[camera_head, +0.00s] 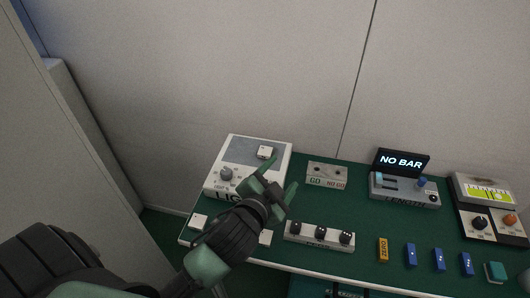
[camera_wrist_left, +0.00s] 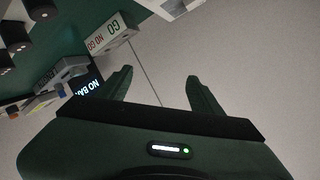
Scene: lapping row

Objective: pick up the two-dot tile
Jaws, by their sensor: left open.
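Three small white tiles show in the head view. One tile (camera_head: 265,152) lies on the dark plate of the white instrument (camera_head: 219,181). Another tile (camera_head: 198,221) lies at the table's left front, and a third tile (camera_head: 265,237) is partly hidden beside my left wrist. Their dots are too small to read, so I cannot tell which has two. My left gripper (camera_head: 285,171) is open and empty above the table, right of the instrument. In the left wrist view its fingers (camera_wrist_left: 158,76) stand apart with only wall between them. My right gripper is not in view.
A GO/NO GO block (camera_head: 326,175) and a NO BAR display (camera_head: 401,162) stand behind. A block with black knobs (camera_head: 319,236) is in front. A tall grey panel (camera_head: 70,130) bounds the left. Green surface is free mid-table.

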